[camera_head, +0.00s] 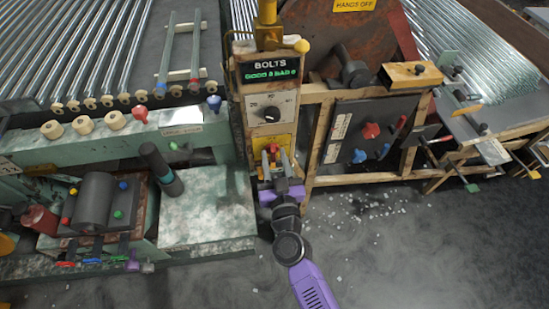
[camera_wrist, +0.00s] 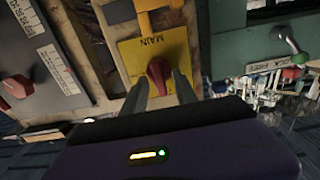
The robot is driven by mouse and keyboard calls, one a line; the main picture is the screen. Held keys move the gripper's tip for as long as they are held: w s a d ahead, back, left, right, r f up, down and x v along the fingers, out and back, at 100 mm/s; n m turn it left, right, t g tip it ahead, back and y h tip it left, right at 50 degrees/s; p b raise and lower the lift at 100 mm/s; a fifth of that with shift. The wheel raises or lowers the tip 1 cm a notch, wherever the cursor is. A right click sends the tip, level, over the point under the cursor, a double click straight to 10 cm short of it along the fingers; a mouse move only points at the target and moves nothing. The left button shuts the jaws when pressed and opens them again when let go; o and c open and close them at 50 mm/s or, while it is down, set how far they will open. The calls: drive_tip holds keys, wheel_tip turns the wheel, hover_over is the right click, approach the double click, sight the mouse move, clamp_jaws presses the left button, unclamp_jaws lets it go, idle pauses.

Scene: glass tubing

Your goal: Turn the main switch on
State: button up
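The main switch is a red knob (camera_wrist: 160,76) on a yellow plate marked MAIN (camera_wrist: 137,50). My gripper (camera_head: 272,165) is in front of the yellow plate (camera_head: 259,143). In the wrist view the two grey fingers of my gripper (camera_wrist: 160,88) are apart, one on each side of the knob. The knob's lower part is between them. I cannot tell whether either finger touches it.
A dark panel with red and blue knobs (camera_head: 369,135) is to the right. A green machine bench (camera_head: 207,205) is to the left. The floor at lower right is open, with scattered shards.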

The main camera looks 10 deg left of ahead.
clamp_jaws()
drive_tip(key=shift+m, duration=0.3)
drive_tip(key=m, duration=0.3)
drive_tip(key=shift+d+m+p, duration=0.1)
drive_tip(key=shift+m+p, duration=0.2)
drive_tip(key=m, duration=0.4)
drive_tip(key=m+b, duration=0.1)
drive_tip(key=m, duration=0.4)
drive_tip(key=f+m, duration=0.1)
drive_tip(key=m, duration=0.3)
drive_tip(key=shift+w+d+m+b, duration=0.1)
drive_tip(key=shift+d+m+b, duration=0.2)
drive_tip(key=shift+b, duration=0.05)
